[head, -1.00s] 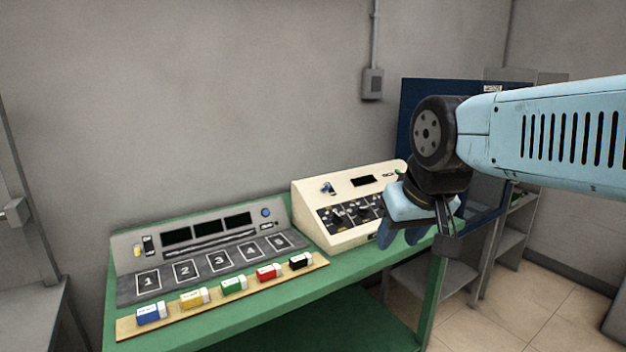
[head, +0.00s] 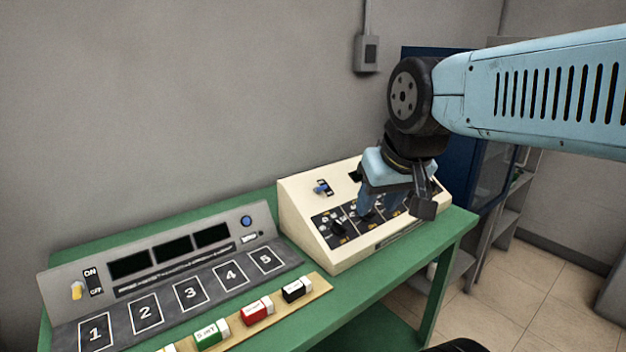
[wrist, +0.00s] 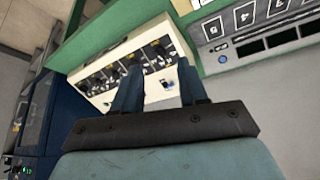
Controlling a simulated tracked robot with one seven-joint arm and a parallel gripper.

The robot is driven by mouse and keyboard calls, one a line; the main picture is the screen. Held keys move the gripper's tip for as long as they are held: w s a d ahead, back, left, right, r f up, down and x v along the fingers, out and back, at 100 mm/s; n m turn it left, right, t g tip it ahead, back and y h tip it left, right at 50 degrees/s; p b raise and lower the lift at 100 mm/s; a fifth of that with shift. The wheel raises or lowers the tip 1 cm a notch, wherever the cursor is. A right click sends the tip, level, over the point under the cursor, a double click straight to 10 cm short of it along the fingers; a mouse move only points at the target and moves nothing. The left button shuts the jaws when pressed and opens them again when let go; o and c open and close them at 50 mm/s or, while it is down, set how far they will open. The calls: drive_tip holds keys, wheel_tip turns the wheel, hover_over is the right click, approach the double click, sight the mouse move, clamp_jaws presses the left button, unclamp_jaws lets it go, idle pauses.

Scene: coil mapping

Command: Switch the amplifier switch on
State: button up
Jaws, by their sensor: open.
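A cream console (head: 300,212) stands on the green bench. It has a blue-tipped switch (head: 321,187) at its upper left and a row of dark knobs below. The same switch shows between my fingers in the wrist view (wrist: 168,84). My gripper (head: 380,212) is open and empty, pointing down in front of the console's knob panel, right of the blue switch in the head view. It hides part of the console's upper right; contact cannot be told. No amplifier label is readable.
The green bench (head: 375,288) carries both consoles. A wooden strip (head: 318,288) in front holds coloured blocks, including a green block (head: 210,335), a red block (head: 256,310) and a black block (head: 296,290). A blue cabinet stands behind my arm.

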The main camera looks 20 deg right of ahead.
drive_tip(key=shift+d, duration=0.15)
drive_tip(key=r+n+g+y, duration=0.2)
drive_tip(key=n, duration=0.2)
hover_over(322, 188)
drive_tip(key=s+d, duration=0.3)
drive_tip(key=s, duration=0.2)
drive_tip(key=x, duration=1.4)
drive_tip(key=shift+w+d, duration=0.1)
drive_tip(key=shift+w, duration=0.35)
drive_tip(key=shift+c, duration=0.2)
